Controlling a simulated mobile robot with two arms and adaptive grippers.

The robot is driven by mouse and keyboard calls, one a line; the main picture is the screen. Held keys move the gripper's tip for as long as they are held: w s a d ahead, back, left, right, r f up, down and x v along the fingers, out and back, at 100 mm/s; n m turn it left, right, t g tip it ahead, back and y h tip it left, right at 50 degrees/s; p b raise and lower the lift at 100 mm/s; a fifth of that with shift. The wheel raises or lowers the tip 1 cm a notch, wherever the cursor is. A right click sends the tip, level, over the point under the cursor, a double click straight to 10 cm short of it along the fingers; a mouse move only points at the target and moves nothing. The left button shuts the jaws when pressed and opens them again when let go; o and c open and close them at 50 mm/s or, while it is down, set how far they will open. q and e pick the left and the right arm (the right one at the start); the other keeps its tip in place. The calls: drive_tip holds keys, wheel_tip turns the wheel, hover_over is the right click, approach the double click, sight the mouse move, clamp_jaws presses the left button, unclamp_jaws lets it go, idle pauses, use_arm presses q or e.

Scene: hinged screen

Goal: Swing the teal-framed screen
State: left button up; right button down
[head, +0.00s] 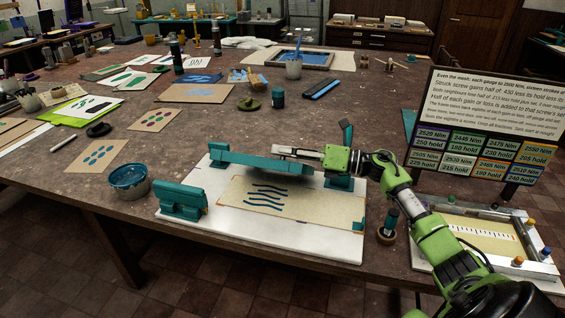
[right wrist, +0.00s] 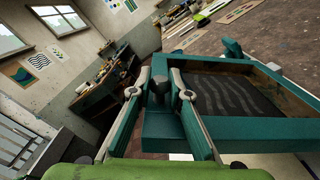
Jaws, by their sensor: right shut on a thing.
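The teal-framed screen (head: 255,161) shows in the head view almost edge-on, as a teal bar above the back of a white board (head: 300,240). In the right wrist view the teal frame (right wrist: 240,128) surrounds dark mesh (right wrist: 235,95) with wavy stripes. My right gripper (head: 284,152) is at the frame's edge. In the wrist view its fingers (right wrist: 168,100) are closed around a teal part with a dark knob. A card with blue wavy lines (head: 310,203) lies on the board. Teal clamp blocks (head: 181,200) stand at the board's sides. My left gripper is not in view.
A blue ink pot (head: 129,181) stands left of the board. A sign with gauge readings (head: 484,128) stands at the right, above a tray with a ruled card (head: 480,236). Prints, pots and another framed screen (head: 300,59) lie farther back.

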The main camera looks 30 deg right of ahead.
drive_tip(key=w+d+r+m+b, duration=0.1)
drive_tip(key=w+d+r+m, duration=0.1)
drive_tip(key=w+d+r, duration=0.1)
drive_tip(key=shift+d+r, duration=0.35)
drive_tip(key=shift+r, duration=0.1)
drive_tip(key=c, duration=1.9)
unclamp_jaws()
drive_tip(key=shift+f, duration=0.1)
drive_tip(key=v, duration=1.2)
